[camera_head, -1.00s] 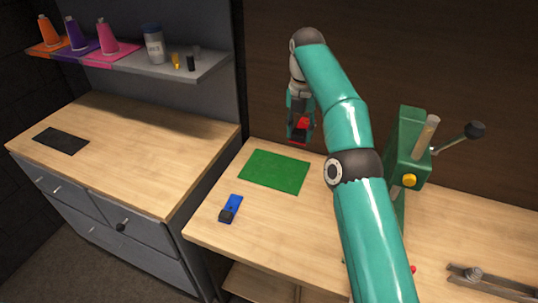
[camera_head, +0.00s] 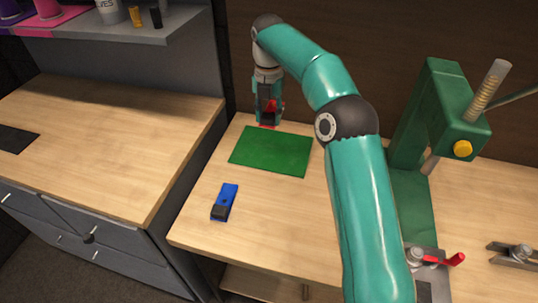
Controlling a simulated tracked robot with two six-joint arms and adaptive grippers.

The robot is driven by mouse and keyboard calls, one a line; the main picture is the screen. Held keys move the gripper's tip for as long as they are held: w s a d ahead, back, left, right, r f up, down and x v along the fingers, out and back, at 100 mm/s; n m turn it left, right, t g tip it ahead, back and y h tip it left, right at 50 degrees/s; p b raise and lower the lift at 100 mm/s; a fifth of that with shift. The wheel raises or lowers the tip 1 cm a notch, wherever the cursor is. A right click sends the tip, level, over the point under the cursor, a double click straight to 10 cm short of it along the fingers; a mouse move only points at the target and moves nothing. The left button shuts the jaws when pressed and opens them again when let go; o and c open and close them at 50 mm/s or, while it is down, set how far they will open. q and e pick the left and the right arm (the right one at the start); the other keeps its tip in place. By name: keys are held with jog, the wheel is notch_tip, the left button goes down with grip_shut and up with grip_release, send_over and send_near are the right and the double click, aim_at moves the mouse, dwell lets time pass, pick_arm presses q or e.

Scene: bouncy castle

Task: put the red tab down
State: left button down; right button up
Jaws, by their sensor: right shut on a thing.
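My right gripper (camera_head: 268,118) points down at the back left of the workbench, just behind the green mat (camera_head: 272,150). It is shut on the red tab (camera_head: 270,106), which shows as red between and below the fingers. The gripper's own fingers hide part of the tab. I cannot tell whether the tab touches the bench. The green mat lies flat and bare. My left gripper is not in view.
A blue tool with a dark end (camera_head: 225,202) lies in front of the mat. A green press (camera_head: 430,130) stands at the right, with a red-handled clamp (camera_head: 445,260) at its base. A grey cabinet (camera_head: 110,150) stands left.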

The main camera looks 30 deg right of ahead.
aim_at(269, 158)
notch_tip(269, 158, down, 14)
jog(key=shift+r+b, duration=0.1)
jog(key=shift+b, duration=0.45)
jog(key=o, duration=1.1)
notch_tip(269, 158, up, 12)
jog(key=shift+p, duration=0.65)
